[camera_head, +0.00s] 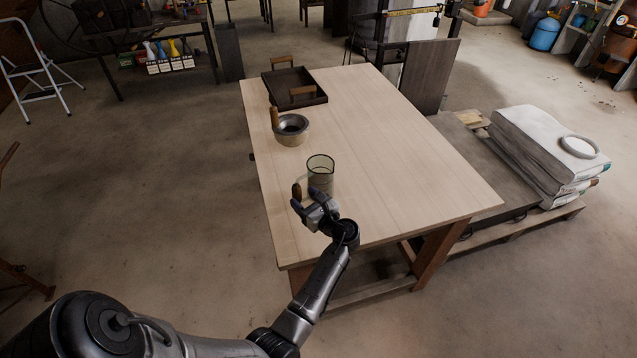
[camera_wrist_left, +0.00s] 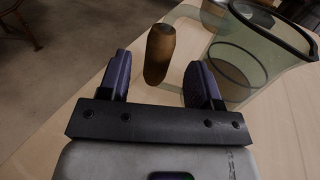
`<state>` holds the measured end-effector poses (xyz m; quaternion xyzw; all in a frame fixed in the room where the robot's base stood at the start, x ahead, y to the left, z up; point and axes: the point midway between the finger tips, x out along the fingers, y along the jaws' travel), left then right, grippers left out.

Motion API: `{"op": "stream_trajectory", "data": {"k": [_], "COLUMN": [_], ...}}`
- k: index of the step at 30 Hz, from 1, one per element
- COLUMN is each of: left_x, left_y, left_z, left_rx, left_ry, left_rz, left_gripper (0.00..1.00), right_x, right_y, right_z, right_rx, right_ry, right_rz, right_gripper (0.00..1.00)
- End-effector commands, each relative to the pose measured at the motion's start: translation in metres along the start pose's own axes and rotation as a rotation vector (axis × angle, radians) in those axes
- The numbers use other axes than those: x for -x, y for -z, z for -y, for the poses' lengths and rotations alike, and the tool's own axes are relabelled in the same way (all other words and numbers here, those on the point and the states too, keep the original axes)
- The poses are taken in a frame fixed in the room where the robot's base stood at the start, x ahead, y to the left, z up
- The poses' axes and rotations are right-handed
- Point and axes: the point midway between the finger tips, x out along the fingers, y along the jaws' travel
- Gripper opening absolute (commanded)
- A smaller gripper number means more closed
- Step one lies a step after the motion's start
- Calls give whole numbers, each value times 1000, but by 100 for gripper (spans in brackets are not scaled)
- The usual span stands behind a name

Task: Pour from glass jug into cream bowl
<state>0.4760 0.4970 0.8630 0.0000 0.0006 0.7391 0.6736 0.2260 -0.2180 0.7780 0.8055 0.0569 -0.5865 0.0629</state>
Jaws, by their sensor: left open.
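The glass jug (camera_head: 321,170) stands upright on the near part of the table, clear greenish with a dark rim. It also shows at the right of the left wrist view (camera_wrist_left: 254,58). Its brown wooden grip (camera_wrist_left: 160,53) stands on its left side. My left gripper (camera_head: 308,199) is open, close to the jug's near side. In the left wrist view the grip shows between the two spread fingers (camera_wrist_left: 158,78), with gaps on both sides.
A dark tray (camera_head: 318,97) with wooden handles sits at the table's far end. The table's (camera_head: 375,150) middle and right are clear. White sacks (camera_head: 540,150) lie on a pallet to the right, and a dark board (camera_head: 430,77) stands behind the table.

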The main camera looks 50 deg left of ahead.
Motion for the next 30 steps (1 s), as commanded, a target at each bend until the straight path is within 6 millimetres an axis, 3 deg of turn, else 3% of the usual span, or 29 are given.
{"op": "stream_trajectory", "data": {"k": [7,15,30], "left_x": [-33,-37,-36], "left_y": [1,-1,-1], "left_z": [-2,-2,-2], "left_rx": [2,1,1], "left_ry": [-2,-1,-1], "left_rz": [1,0,0], "left_gripper": [58,58,10], "right_x": [-14,-13,-13], "right_y": [-5,-4,-4], "right_z": [-1,0,2], "right_rx": [5,3,-5], "right_ry": [-4,-2,4], "right_rz": [1,0,-1], "right_gripper": [43,43,43]}}
